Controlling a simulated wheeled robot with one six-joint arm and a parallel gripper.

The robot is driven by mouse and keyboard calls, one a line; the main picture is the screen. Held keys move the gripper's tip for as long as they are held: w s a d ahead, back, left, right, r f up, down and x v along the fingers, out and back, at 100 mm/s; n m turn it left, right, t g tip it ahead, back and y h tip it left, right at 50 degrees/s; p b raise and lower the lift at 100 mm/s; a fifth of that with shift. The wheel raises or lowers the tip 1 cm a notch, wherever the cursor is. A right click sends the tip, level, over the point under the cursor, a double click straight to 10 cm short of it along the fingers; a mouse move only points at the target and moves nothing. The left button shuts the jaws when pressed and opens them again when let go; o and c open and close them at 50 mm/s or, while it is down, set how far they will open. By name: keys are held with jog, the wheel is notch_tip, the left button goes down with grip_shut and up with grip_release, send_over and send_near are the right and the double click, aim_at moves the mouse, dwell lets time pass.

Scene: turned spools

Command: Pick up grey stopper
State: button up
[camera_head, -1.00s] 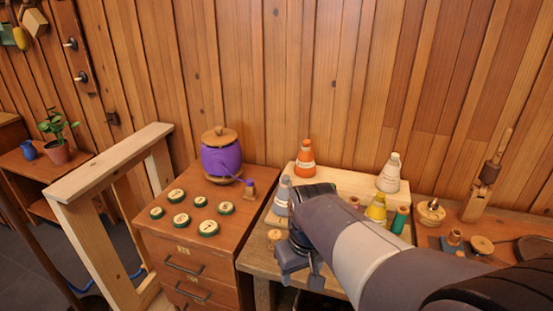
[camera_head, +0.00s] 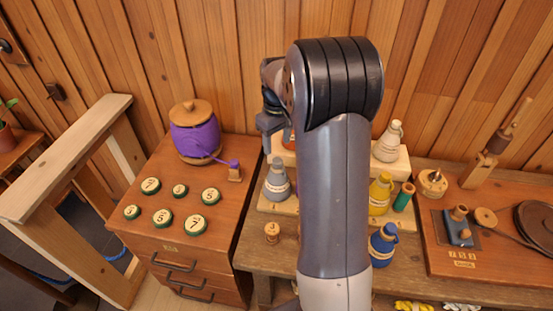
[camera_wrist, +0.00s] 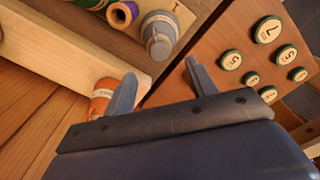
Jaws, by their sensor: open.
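The grey stopper (camera_head: 277,184), a cone-shaped bottle form with a pale band, stands upright on the lower step of the wooden stand, at its left end. In the wrist view the grey stopper (camera_wrist: 159,38) is beyond my fingertips, apart from them. My gripper (camera_wrist: 160,70) is open and empty, its two fingers spread. In the head view my gripper (camera_head: 270,128) is behind and above the grey stopper, partly hidden by my arm.
An orange stopper (camera_wrist: 103,97) is close to my left finger. White (camera_head: 388,146), yellow (camera_head: 380,195) and blue (camera_head: 383,244) stoppers stand to the right. A small spool (camera_head: 272,232) is in front. The cabinet (camera_head: 222,182) at left bears green-rimmed number discs and a purple spool (camera_head: 196,138).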

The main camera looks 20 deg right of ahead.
aim_at(277, 160)
jog(key=shift+f+p, duration=0.8)
jog(key=shift+f, duration=2.7)
jog(key=shift+c, duration=0.5)
jog(key=c, duration=0.9)
